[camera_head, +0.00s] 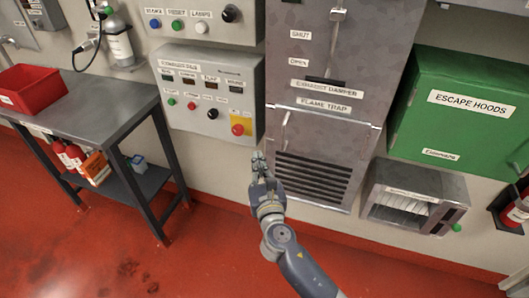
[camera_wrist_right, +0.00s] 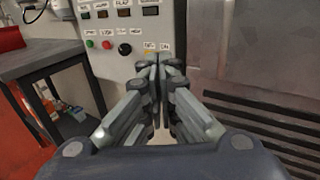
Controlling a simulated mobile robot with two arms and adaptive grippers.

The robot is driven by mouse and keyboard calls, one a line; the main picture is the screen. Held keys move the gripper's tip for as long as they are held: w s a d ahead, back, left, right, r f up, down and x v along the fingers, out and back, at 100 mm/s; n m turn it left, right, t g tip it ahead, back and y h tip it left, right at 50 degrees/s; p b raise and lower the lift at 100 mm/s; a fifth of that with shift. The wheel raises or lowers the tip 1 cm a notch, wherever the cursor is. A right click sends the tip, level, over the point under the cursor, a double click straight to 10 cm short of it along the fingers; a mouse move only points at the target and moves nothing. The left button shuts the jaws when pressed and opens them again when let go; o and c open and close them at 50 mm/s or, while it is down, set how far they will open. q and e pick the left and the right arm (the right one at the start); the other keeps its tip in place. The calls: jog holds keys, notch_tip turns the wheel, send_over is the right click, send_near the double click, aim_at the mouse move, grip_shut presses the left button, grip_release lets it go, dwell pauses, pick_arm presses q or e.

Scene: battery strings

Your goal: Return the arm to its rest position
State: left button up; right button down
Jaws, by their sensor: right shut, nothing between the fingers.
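My right gripper (camera_head: 259,160) is in the middle of the head view, at the end of my right arm, which comes in from the bottom. Its fingers are shut with nothing between them; in the right wrist view the fingertips (camera_wrist_right: 157,62) meet. In the head view it shows just below the lower control panel (camera_head: 208,92) and left of the vent of the grey exhaust cabinet (camera_head: 338,60). The red button (camera_head: 238,129) of the panel shows just above the fingertips. I cannot tell how far the fingers are from the wall. My left gripper is not in view.
A grey metal table (camera_head: 110,100) with a red bin (camera_head: 30,89) stands at the left. A green escape hood box (camera_head: 462,110) and a grey wall box (camera_head: 412,196) are at the right. The red floor (camera_head: 100,245) in front is clear.

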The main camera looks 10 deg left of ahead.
jog(key=s+d+f+m+g+h, duration=0.1)
jog(key=s+d+f+m+g, duration=0.3)
jog(key=f, duration=0.8)
jog(key=s+d+f+m+g+h, duration=0.15)
jog(key=s+d+f+m, duration=0.45)
jog(key=f, duration=0.6)
jog(key=s+d+f+m+g+h, duration=0.1)
jog(key=s+d+f+m+g, duration=0.35)
jog(key=f, duration=0.75)
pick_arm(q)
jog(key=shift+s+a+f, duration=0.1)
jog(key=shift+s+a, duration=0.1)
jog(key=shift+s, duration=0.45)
pick_arm(e)
jog(key=s+d+f+m+g, duration=0.2)
jog(key=s+d+f+m, duration=0.3)
jog(key=s, duration=0.7)
jog(key=s+d+f+m+g+h, duration=0.1)
jog(key=s+d+f+m+g, duration=0.1)
jog(key=s+d+f+m, duration=0.4)
jog(key=s+d+f+m+g+h, duration=0.1)
jog(key=s+d+f+m+g, duration=0.1)
jog(key=s+d+f+m, duration=0.4)
jog(key=s+f+m, duration=0.2)
jog(key=s+m, duration=0.3)
jog(key=s, duration=0.9)
jog(key=shift+s+d+m, duration=0.15)
jog(key=shift+m, duration=0.2)
